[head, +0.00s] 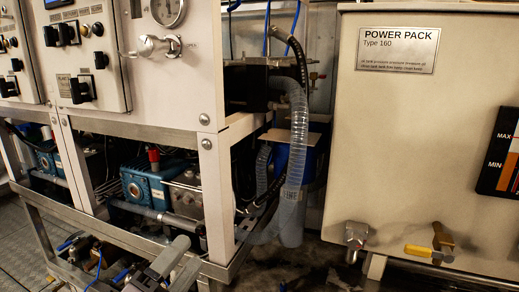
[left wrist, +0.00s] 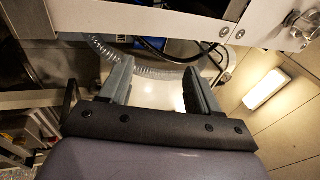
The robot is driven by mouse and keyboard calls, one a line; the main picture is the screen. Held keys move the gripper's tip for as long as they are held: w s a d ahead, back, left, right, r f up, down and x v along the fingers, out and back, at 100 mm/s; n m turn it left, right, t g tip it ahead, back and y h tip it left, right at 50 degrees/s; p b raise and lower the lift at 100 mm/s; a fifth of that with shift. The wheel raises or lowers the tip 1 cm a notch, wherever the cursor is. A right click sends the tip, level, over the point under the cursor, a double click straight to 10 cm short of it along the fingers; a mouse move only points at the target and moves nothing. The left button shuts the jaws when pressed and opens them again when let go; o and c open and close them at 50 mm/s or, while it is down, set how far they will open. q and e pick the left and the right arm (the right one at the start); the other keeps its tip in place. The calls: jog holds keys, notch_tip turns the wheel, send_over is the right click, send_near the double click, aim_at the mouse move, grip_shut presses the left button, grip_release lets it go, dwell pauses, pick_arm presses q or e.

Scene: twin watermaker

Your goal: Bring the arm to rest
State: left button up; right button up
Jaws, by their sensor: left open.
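My left gripper (left wrist: 160,92) shows in the left wrist view with its two grey fingers apart. Nothing is held between them. A pale surface with a small bright spot lies beyond the fingers, and I cannot tell how far off it is. A clear ribbed hose (left wrist: 140,68) runs behind the left fingertip, and I see no contact. My right gripper is in neither view.
In the head view, a white-framed machine (head: 213,190) with a blue pump (head: 145,187) stands left. The clear hose (head: 298,130) hangs in the gap beside it. The power pack cabinet (head: 400,140) stands right, with a yellow-handled valve (head: 420,251) low down. Metal frame bars are close to the gripper.

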pick_arm(q)
jog(key=s+a+f+n+g+y, duration=0.25)
jog(key=s+f+n, duration=0.4)
jog(key=f, duration=0.35)
jog(key=s+a+f+n+g+y, duration=0.1)
jog(key=s+f+n+g+y, duration=0.3)
jog(key=f+n, duration=0.45)
jog(key=s+a+f+n+g+y, duration=0.1)
jog(key=s+a+f+n+g, duration=0.1)
jog(key=s+f+n, duration=0.6)
notch_tip(320, 180, up, 11)
jog(key=a+m+p, duration=0.1)
jog(key=p, duration=1.5)
jog(key=shift+w+a+y, duration=0.35)
jog(key=shift+w, duration=0.05)
